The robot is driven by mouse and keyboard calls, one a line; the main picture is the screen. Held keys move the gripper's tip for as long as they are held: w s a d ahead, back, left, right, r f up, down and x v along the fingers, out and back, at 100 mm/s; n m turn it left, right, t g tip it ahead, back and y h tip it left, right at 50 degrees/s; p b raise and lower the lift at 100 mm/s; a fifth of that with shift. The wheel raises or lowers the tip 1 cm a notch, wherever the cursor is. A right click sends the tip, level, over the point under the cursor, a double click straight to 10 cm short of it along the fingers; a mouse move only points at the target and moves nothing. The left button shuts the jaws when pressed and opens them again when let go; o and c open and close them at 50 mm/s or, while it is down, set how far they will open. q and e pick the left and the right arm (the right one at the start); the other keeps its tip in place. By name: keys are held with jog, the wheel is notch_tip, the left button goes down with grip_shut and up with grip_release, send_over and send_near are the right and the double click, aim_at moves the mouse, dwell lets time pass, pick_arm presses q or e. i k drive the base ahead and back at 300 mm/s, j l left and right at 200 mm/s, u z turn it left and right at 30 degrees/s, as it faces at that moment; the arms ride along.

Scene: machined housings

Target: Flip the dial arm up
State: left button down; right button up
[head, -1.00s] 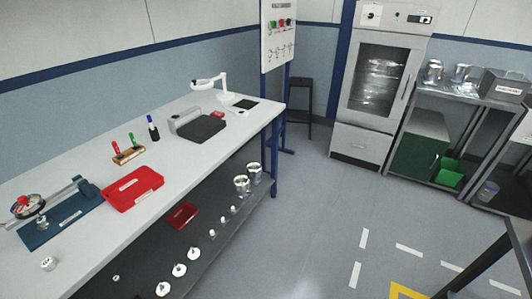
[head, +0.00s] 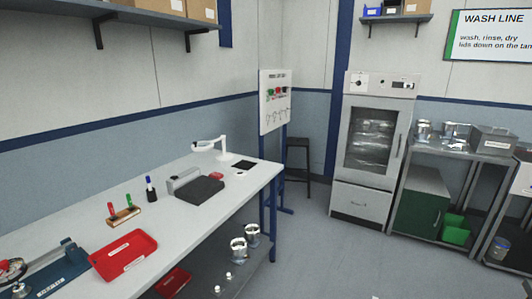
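A fixture with a blue base (head: 62,279) is at the lower left of the head view, cut off by the frame edge. A round dial-like part with a red centre (head: 13,268) sits at its left end, and a grey bar (head: 36,263) runs along its back. I cannot tell clearly which part is the dial arm or how it is set. A white jointed arm (head: 212,146) on a stand is at the far end of the bench. Neither of my grippers is in view.
The white bench (head: 175,233) also holds a red tray (head: 124,254), a pen rack (head: 124,217) and a grey device with a black pad (head: 199,189). A shelf (head: 110,14) hangs above. The floor (head: 330,262) right of the bench is clear.

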aim_at(18, 268)
jog(key=u, duration=1.8)
